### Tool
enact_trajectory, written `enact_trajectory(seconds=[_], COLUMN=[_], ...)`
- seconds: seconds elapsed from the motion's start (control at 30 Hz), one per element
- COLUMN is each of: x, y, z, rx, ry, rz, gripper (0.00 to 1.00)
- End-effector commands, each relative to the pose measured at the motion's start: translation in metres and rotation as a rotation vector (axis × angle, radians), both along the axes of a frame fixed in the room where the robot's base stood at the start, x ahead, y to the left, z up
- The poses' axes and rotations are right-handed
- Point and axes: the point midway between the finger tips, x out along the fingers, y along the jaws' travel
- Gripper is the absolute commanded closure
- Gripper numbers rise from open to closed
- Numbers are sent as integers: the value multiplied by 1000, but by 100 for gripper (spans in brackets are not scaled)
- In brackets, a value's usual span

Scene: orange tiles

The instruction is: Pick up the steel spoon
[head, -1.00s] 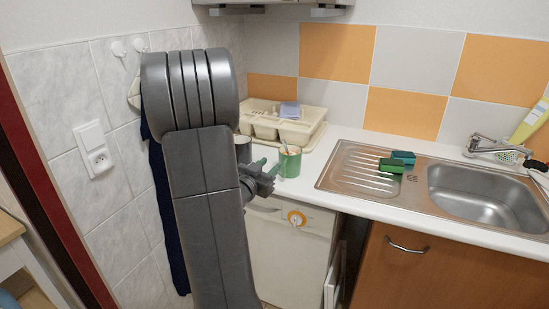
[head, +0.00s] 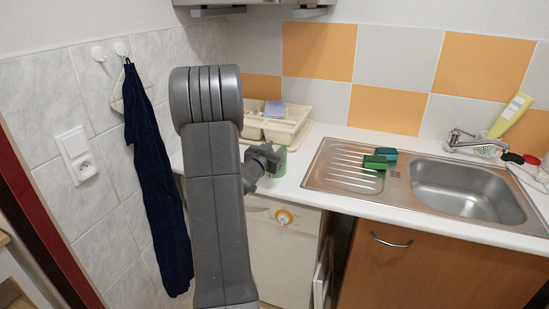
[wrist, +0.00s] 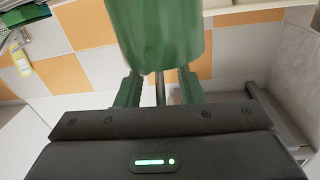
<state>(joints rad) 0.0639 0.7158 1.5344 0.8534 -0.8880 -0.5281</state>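The green cup (head: 281,164) stands on the counter beside my gripper, partly hidden by it. In the wrist view the cup (wrist: 158,32) fills the top middle. A thin steel stem, the spoon's handle (wrist: 160,90), shows below the cup between the two green fingers of my gripper (wrist: 160,88). There is a gap on each side of the handle, so the fingers look apart. The rest of the spoon is hidden by the cup. In the head view my arm and gripper (head: 263,160) hide the spoon.
A cream dish rack (head: 285,128) stands behind the cup against the tiles. A steel sink (head: 465,190) with green sponges (head: 376,162) on its drainer is to the right. A dark blue towel (head: 157,180) hangs at left. The front counter between cup and sink is clear.

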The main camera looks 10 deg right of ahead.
Motion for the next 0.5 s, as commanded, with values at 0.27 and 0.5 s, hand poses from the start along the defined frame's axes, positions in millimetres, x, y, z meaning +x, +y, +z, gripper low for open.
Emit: enact_trajectory(seconds=[0.27,0.5], x=[0,0], y=[0,0], z=[0,0], rx=[0,0], ry=[0,0], rz=[0,0], gripper=[81,100])
